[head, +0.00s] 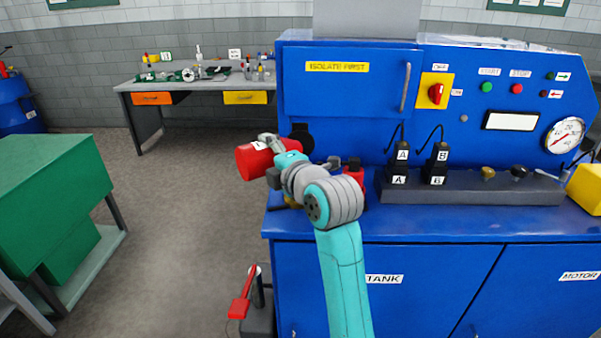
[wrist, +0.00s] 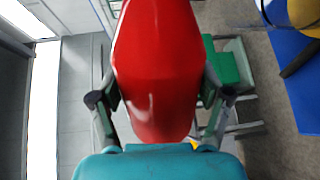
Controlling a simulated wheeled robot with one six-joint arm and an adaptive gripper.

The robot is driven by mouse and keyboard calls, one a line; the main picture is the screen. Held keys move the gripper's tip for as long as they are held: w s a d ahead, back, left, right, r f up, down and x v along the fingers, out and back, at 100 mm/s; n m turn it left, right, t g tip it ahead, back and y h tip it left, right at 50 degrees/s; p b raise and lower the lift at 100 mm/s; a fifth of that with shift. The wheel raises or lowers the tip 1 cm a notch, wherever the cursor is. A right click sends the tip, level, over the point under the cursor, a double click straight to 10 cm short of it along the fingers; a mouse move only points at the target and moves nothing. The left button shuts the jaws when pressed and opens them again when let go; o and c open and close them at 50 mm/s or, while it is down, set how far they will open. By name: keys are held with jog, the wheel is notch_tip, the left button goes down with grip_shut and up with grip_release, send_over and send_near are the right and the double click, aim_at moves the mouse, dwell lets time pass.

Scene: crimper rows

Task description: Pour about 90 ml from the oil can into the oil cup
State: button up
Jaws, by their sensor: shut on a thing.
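The red oil can (head: 256,160) is held up near the left end of the blue bench, tipped well over in the head view. It fills the upper middle of the wrist view (wrist: 156,65). My gripper (head: 270,158) is shut on the can, with a finger on each side of it in the wrist view (wrist: 160,100). I cannot make out the oil cup for certain. No stream of oil is visible.
The blue bench (head: 480,228) carries a dark rail (head: 470,192) with labelled black plugs. A red thing (head: 354,172) sits partly behind my arm. A green cabinet (head: 50,200) stands at left. A grey worktable (head: 205,82) stands behind.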

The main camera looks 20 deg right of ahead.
dwell(0.3)
jog(key=shift+a, duration=0.2)
jog(key=shift+s+m, duration=0.1)
jog(key=shift+m, duration=0.2)
jog(key=shift+f+m, duration=0.1)
jog(key=shift+m, duration=0.3)
dwell(1.1)
jog(key=shift+d+r+m+y, duration=0.1)
jog(key=shift+r+m+y, duration=0.1)
jog(key=shift+m+y, duration=0.1)
dwell(0.7)
